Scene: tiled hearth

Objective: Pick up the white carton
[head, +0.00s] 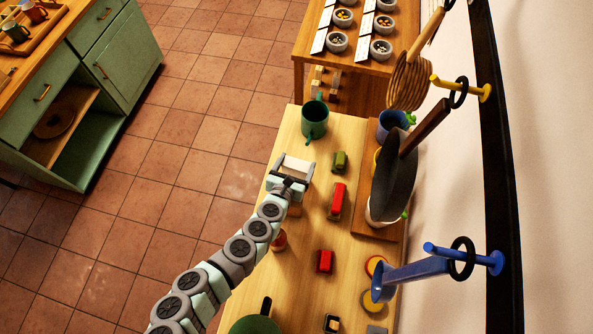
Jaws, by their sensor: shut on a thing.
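The white carton (296,166) shows as a pale block between the fingers of my gripper (293,169), near the left edge of the wooden table. My gripper is shut on it. The gripper hides part of the carton, and I cannot tell whether it touches the tabletop.
A green mug (315,119) stands just behind the gripper. A small green block (339,162), a long red block (337,201) and a shorter red block (325,261) lie to the right. A dark pan (394,180) hangs over the table's right side.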

